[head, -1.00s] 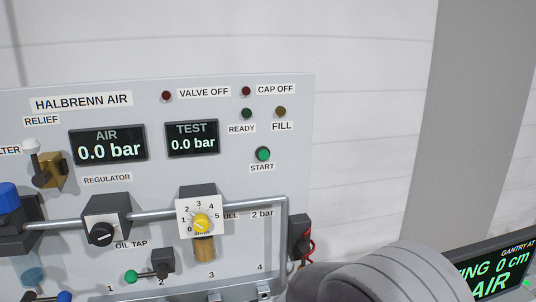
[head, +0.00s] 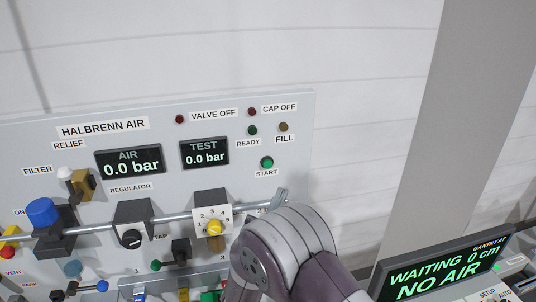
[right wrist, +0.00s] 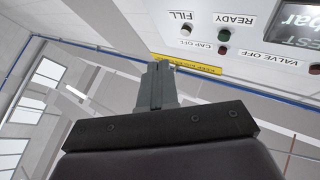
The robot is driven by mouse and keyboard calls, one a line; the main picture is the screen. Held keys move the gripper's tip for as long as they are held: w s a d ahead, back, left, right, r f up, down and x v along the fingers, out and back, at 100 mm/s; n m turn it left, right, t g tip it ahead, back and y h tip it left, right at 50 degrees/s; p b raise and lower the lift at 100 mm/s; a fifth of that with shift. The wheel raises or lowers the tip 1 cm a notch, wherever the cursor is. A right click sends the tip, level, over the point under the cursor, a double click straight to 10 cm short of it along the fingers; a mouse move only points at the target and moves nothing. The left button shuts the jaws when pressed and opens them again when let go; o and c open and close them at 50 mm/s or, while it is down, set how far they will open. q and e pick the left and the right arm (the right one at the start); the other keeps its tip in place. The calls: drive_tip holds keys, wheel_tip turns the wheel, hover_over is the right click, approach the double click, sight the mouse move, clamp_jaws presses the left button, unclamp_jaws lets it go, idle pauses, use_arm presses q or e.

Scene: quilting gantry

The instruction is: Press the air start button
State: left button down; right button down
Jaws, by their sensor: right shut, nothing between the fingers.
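The green START button (head: 267,162) is a small round button with a dark rim on the right part of the grey Halbrenn Air panel (head: 60,112), above its START label. In the head view my right arm covers the panel's lower right, below the button, and its fingers cannot be made out there. In the right wrist view my right gripper (right wrist: 159,68) is shut and empty, its fingers pointing up past the panel's edge. The FILL lamp (right wrist: 187,30) and READY lamp (right wrist: 225,35) show upside down near the fingertips. The START button is not visible in that view. My left gripper is not in view.
The AIR display (head: 130,162) and TEST display (head: 204,154) both read 0.0 bar. A pipe (head: 170,219), a yellow-knobbed dial (head: 215,228) and valves stand out from the panel. A screen (head: 440,268) reading "NO AIR" stands at right.

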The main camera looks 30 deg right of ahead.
sight(268, 163)
drive_tip(key=shift+w+f, duration=0.1)
drive_tip(key=shift+w, duration=0.05)
drive_tip(key=shift+w+d+b, duration=0.25)
drive_tip(key=shift+w+d, duration=0.1)
drive_tip(key=shift+w, duration=1.05)
drive_tip(key=shift+w+d+b, duration=0.25)
drive_tip(key=shift+w+d, duration=0.1)
drive_tip(key=shift+w, duration=1.05)
drive_tip(key=shift+w+d+b, duration=0.25)
drive_tip(key=shift+w+d, duration=0.1)
drive_tip(key=shift+w, duration=1.05)
drive_tip(key=shift+w+d+b, duration=0.1)
drive_tip(key=shift+w+b, duration=0.3)
